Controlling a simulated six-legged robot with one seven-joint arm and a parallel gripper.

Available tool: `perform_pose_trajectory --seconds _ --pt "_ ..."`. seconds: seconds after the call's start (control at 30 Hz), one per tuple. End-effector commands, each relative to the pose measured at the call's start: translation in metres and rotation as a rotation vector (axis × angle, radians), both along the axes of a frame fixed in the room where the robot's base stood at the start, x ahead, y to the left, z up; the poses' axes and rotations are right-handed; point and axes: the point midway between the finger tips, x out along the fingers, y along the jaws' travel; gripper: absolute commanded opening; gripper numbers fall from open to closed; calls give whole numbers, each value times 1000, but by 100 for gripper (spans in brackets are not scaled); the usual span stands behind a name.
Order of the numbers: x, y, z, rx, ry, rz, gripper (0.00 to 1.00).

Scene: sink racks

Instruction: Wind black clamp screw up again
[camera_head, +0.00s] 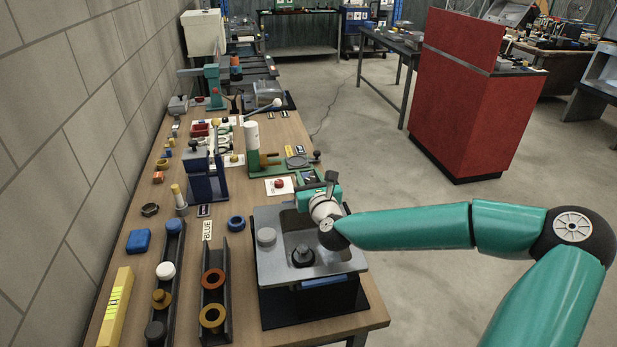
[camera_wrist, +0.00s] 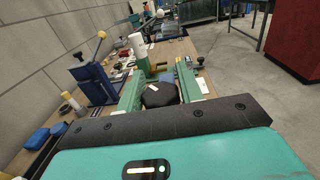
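My gripper (camera_head: 322,197) is above the back edge of the grey sink block, in front of the green clamp fixture (camera_head: 266,168). In the wrist view its two green fingers (camera_wrist: 160,88) stand apart, with a dark, blocky shape between them. I cannot tell whether that shape is held or only part of my gripper. A black knob (camera_head: 316,155) sits at the right end of the green fixture and may be the clamp screw; it also shows in the wrist view (camera_wrist: 200,60). A white cylinder (camera_head: 252,136) stands upright at the fixture's left end.
The sink block (camera_head: 267,278) has another black knob (camera_head: 303,257) in its basin. A blue stand (camera_head: 207,178) is left of the green fixture. Dark channels (camera_head: 228,267) with rings are at front left. A grey wall borders the bench's left; open floor lies right.

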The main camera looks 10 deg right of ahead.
Motion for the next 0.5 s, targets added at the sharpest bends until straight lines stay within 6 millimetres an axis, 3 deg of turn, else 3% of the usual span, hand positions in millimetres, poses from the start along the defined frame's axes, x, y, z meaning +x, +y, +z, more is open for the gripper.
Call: perform_pose_trajectory --seconds 0.03,0.1,0.13,0.5 --pt "0 0 0 0 0 0 26" --pt "0 0 0 0 0 0 12" --pt "0 0 0 0 0 0 11" --pt "2 0 0 1 -2 21 11"
